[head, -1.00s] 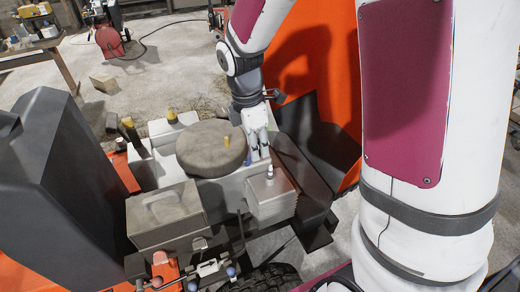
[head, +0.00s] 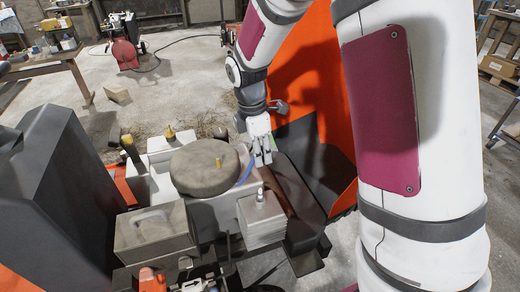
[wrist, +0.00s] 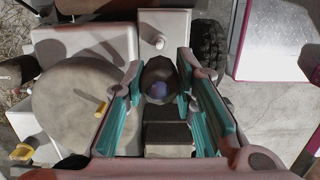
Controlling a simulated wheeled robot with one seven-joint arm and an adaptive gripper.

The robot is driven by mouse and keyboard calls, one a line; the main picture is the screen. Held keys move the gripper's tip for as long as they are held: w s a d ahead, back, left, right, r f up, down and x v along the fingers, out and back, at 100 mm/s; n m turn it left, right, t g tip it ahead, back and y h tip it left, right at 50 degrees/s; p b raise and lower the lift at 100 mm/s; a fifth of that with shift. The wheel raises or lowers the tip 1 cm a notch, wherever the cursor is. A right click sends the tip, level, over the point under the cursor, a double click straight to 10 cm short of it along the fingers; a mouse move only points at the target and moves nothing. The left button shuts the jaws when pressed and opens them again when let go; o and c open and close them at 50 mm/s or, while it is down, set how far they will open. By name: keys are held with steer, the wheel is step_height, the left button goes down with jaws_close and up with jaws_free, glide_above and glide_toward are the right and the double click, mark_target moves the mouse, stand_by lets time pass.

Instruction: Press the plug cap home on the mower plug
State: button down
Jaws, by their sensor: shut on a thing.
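The mower plug (head: 260,194) is a small pale post standing upright on the finned engine block. It also shows in the wrist view (wrist: 159,42), beyond my fingers. My gripper (head: 264,161) is behind the plug in the head view, apart from it. In the wrist view its two teal-padded fingers are shut on the plug cap (wrist: 158,76), a dark round piece with a blue-violet middle. The cap is off the plug.
An orange panel (head: 315,85) rises behind on the right. The floor behind the mower is mostly open.

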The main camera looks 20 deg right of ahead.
steer(key=b, duration=0.6)
glide_toward(260, 189)
steer(key=shift+d+f, duration=0.2)
steer(key=shift+f, duration=0.7)
steer(key=shift+d+f, duration=0.15)
steer(key=shift+f, duration=0.75)
steer(key=shift+d+f, duration=0.2)
steer(key=shift+f, duration=0.7)
steer(key=shift+f+b, duration=0.9)
steer(key=shift+f, duration=1.4)
steer(key=c, duration=1.2)
jaws_free()
steer(key=shift+s, duration=0.1)
